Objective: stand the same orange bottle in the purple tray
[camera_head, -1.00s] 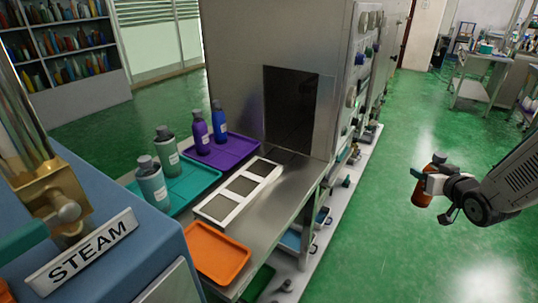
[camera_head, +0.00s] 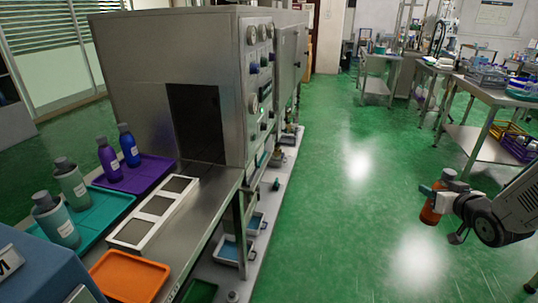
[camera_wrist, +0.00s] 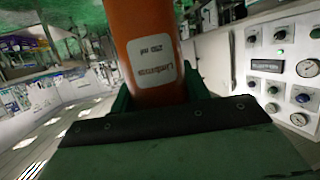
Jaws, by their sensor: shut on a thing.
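My gripper (camera_head: 434,192) is shut on the orange bottle (camera_head: 431,211), held upright over the green floor on the right of the head view, well away from the bench. The orange bottle also shows in the wrist view (camera_wrist: 145,45), with a white label, between the green jaws. The purple tray (camera_head: 150,176) lies on the steel bench at the left. A purple bottle (camera_head: 109,160) and a blue bottle (camera_head: 129,146) stand at its left side. The right part of the purple tray is bare.
A teal tray (camera_head: 112,208) with two grey-green bottles (camera_head: 71,182) lies nearer than the purple tray. An orange tray (camera_head: 128,279) and a white three-slot frame (camera_head: 130,232) are on the bench. A large steel machine (camera_head: 180,60) stands behind. Green floor is free between.

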